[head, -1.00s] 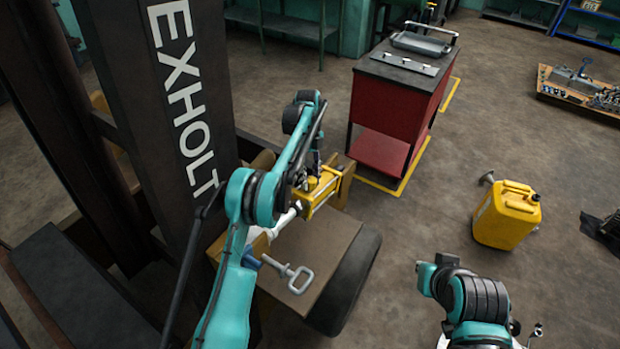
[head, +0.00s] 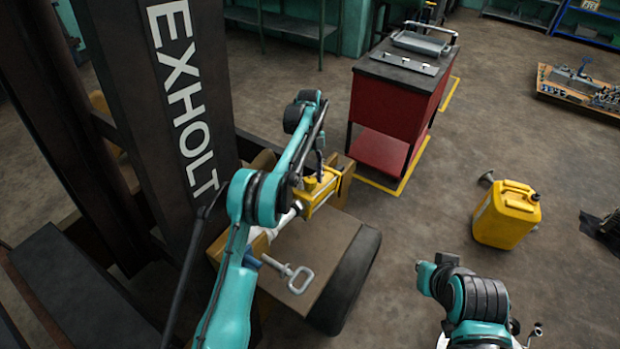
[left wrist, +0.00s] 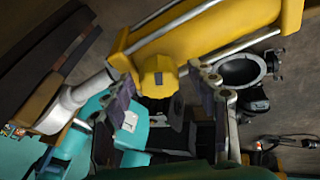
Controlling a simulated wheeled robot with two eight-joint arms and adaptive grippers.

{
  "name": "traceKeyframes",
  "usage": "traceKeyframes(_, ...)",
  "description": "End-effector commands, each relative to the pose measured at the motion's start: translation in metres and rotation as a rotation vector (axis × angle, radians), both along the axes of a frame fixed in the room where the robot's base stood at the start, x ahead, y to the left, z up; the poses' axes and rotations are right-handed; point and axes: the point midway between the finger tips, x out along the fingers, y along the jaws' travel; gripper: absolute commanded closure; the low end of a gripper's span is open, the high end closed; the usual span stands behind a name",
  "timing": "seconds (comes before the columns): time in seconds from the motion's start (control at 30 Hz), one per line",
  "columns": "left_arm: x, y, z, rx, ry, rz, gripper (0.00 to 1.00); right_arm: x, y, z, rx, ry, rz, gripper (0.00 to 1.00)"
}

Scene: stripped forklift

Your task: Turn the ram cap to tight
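The yellow ram (head: 322,197) lies along the forklift's brown frame in the head view. It crosses the top of the left wrist view as a yellow barrel (left wrist: 215,32) with steel rods. Its faceted yellow cap (left wrist: 157,76) has a small dark mark and shows in the middle of the left wrist view. My left gripper (left wrist: 163,80) is open, with one finger on each side of the cap and a visible gap to each. In the head view my left arm partly hides the ram and cap. My right arm shows low right, but its gripper cannot be made out.
A red tool cart (head: 395,110) stands behind the ram. A yellow jerrycan (head: 507,215) stands on open floor at right. The dark mast (head: 170,90) rises at left.

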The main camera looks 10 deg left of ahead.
Motion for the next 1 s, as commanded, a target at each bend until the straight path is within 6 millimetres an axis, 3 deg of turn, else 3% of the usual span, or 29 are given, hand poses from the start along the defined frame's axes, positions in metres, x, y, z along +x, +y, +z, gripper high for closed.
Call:
traceKeyframes(0.27, 0.000, 0.000, 0.009, 0.000, 0.001, 0.000, 0.42, 0.000, 0.000, 0.000, 0.000, 0.000, 0.000, 1.00)
traceKeyframes(0.7, 0.001, 0.000, 0.087, 0.000, 0.000, 0.000, 0.42, 0.000, 0.000, 0.000, 0.000, 0.000, 0.000, 1.00)
traceKeyframes(1.0, 0.000, 0.000, 0.100, 0.000, 0.000, 0.000, 0.42, 0.000, 0.000, 0.000, 0.000, 0.000, 0.000, 1.00)
